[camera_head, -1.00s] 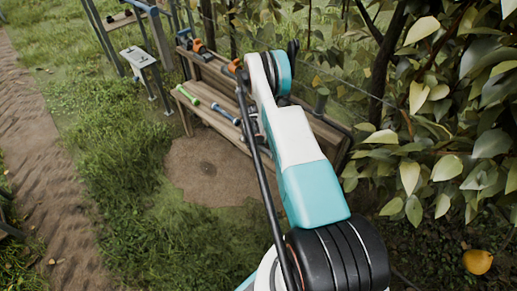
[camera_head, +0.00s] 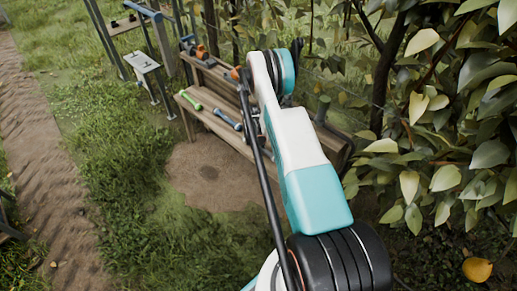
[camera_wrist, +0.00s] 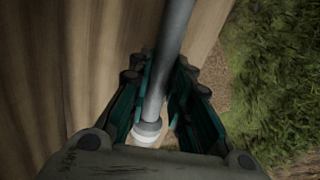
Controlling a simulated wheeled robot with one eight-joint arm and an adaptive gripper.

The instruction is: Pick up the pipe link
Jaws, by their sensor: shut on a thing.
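In the wrist view a long grey pipe link (camera_wrist: 175,32) with a pale, ringed end (camera_wrist: 148,130) runs between the fingers of my gripper (camera_wrist: 161,82). The dark teal fingers are shut on its shaft, one on each side. The pale end lies close to the palm and the far end runs out of the top of the picture. Brown wooden planks (camera_wrist: 90,60) lie behind it. I cannot tell whether the pipe link touches them.
In the head view a wooden bench (camera_head: 212,122) holds a green-ended tool (camera_head: 189,100), a blue-ended tool (camera_head: 227,119) and orange items (camera_head: 202,52) on its upper shelf. Leafy branches (camera_head: 445,178) crowd the right. A yellow pear (camera_head: 477,270) lies on the ground.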

